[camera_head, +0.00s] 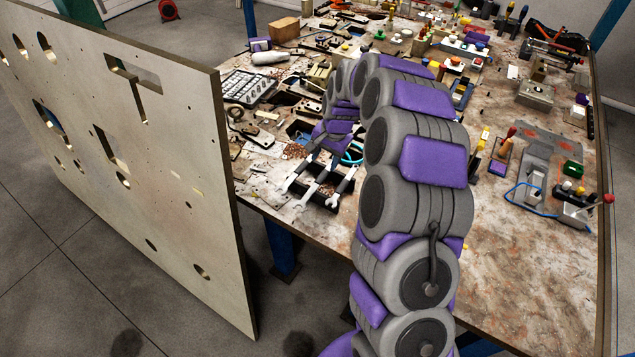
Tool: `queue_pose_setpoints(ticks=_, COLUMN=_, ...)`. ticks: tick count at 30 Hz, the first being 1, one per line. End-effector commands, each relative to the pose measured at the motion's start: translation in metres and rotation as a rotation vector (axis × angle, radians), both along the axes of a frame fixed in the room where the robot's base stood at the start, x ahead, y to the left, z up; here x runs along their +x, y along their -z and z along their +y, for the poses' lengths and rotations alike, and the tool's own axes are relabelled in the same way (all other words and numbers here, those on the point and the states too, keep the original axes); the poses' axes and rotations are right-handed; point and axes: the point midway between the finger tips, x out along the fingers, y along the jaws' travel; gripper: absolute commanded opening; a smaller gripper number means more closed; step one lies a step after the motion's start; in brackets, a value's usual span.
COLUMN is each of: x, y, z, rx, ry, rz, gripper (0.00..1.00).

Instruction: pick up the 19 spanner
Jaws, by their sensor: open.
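Several silver spanners (306,192) lie side by side across a dark rack (322,176) near the front left edge of the cluttered workbench. Their open jaw ends point toward the bench's front edge. Size marks are too small to read, so I cannot tell which is the 19 spanner. My gripper (318,152) is at the end of my grey and purple arm, close to the far ends of the spanners and pointing down toward them. It is open. My own arm partly hides it, and I cannot tell whether it touches a spanner.
The workbench (520,285) is bare at its front right. A large upright board with holes (170,190) stands at the left, close to the bench edge. A grey socket tray (248,88) and many small tools lie behind the spanners. A grey fixture (535,170) sits at the right.

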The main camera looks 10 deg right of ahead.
Motion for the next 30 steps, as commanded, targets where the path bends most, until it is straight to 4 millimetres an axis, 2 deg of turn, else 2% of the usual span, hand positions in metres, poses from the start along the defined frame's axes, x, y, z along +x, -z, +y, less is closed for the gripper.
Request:
queue_pose_setpoints(ticks=3, x=0.002, y=0.026, z=0.003, rx=0.002, ry=-0.001, rz=0.005, gripper=0.54)
queue_pose_setpoints(ticks=6, x=0.004, y=0.041, z=0.005, rx=0.002, ry=-0.001, rz=0.006, gripper=0.54)
queue_pose_setpoints(ticks=14, x=0.008, y=0.056, z=0.009, rx=-0.001, ry=-0.002, rz=0.000, gripper=0.54)
queue_pose_setpoints(ticks=22, x=0.013, y=0.095, z=0.014, rx=0.000, ry=-0.001, rz=0.006, gripper=0.54)
queue_pose_setpoints(ticks=30, x=0.014, y=0.098, z=0.014, rx=0.000, ry=0.000, rz=0.003, gripper=0.54)
